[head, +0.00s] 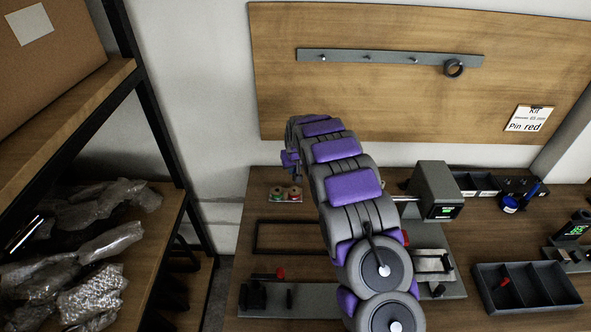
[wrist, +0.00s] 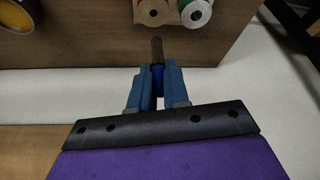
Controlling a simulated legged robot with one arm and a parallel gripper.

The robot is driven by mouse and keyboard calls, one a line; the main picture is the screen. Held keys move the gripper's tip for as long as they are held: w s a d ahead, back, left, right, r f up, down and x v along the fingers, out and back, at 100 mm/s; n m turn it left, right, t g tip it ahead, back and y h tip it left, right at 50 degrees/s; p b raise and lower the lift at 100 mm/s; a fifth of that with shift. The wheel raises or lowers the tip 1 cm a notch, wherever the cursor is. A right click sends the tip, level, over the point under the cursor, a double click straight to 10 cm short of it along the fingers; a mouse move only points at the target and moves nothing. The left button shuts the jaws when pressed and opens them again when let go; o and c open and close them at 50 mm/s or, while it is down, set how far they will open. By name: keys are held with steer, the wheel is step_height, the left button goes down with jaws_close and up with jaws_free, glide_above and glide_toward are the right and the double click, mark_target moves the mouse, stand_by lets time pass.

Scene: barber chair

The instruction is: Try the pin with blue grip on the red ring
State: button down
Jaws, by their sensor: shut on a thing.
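In the wrist view, my gripper (wrist: 158,72) is shut on the pin with blue grip (wrist: 156,48). Its blue grip sits between the fingertips and its dark shank points up the picture, free of any ring. In the head view, small red and green pieces (head: 285,193) sit on a plate at the bench's back left; my arm hides the fingers.
A divided dark tray (head: 525,289) stands at the right, a grey device with a display (head: 437,190) right of my arm. A shelf (head: 120,215) of wrapped goods is at left. A yellow round thing (wrist: 17,14) shows in the wrist view. A card (head: 529,119) reads "Pin red".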

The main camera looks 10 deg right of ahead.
steer(key=shift+w, duration=0.1)
stand_by(0.6)
steer(key=shift+f, duration=2.5)
steer(key=shift+f+p, duration=0.3)
steer(key=shift+f, duration=0.15)
stand_by(0.8)
steer(key=shift+r+p, duration=0.85)
steer(key=shift+r, duration=2.15)
